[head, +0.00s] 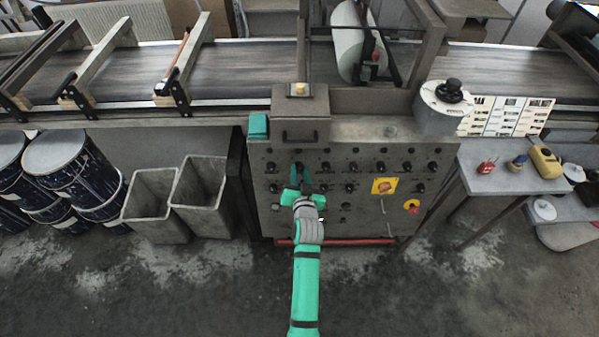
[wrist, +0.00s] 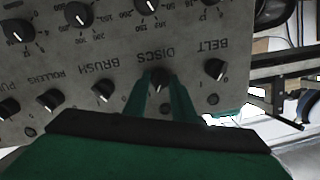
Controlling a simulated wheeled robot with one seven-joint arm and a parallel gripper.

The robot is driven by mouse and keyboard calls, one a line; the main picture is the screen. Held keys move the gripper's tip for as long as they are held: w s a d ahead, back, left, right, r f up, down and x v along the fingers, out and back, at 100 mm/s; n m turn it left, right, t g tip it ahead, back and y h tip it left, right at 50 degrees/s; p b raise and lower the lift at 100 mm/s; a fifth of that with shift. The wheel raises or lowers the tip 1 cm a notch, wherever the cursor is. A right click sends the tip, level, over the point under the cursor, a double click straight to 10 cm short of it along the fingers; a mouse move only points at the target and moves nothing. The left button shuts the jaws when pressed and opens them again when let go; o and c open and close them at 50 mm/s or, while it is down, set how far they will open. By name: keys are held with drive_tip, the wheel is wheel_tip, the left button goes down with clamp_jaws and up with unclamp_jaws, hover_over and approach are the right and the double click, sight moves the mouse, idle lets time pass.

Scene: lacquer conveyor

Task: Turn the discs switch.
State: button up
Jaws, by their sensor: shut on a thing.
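The control panel (head: 345,215) is a grey metal face with rows of black knobs. In the wrist view its labels appear upside down. The discs switch (wrist: 158,77) is a black knob beside the DISCS label. My gripper (wrist: 158,84) has its two green fingers on either side of this knob and is shut on it. In the head view my gripper (head: 299,172) reaches the upper left part of the panel, and its fingers partly hide the knob there. The knob's exact pointer angle is hard to tell.
The BELT knob (wrist: 214,70) and the BRUSH knob (wrist: 102,91) flank the fingers closely. A yellow plate (head: 384,186) and an orange-yellow switch (head: 411,206) are at the panel's right. Grey bins (head: 152,210) stand left; a side table (head: 510,178) stands right.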

drive_tip(key=o, duration=1.1)
drive_tip(key=shift+c, duration=0.2)
drive_tip(key=v, duration=1.1)
drive_tip(key=shift+w+d, duration=0.1)
drive_tip(key=s+f+h, duration=0.1)
drive_tip(key=s+f, duration=0.2)
drive_tip(key=s, duration=1.8)
drive_tip(key=s+r+n, duration=0.1)
drive_tip(key=s+r, duration=0.1)
drive_tip(key=s, duration=0.3)
drive_tip(key=s+a+r+n, duration=0.1)
drive_tip(key=s+r, duration=0.2)
drive_tip(key=s, duration=0.3)
drive_tip(key=s+r, duration=0.2)
drive_tip(key=s, duration=0.3)
drive_tip(key=shift+s+a+r+n, duration=0.2)
drive_tip(key=shift+s+r+n, duration=0.1)
drive_tip(key=shift+r+n, duration=0.1)
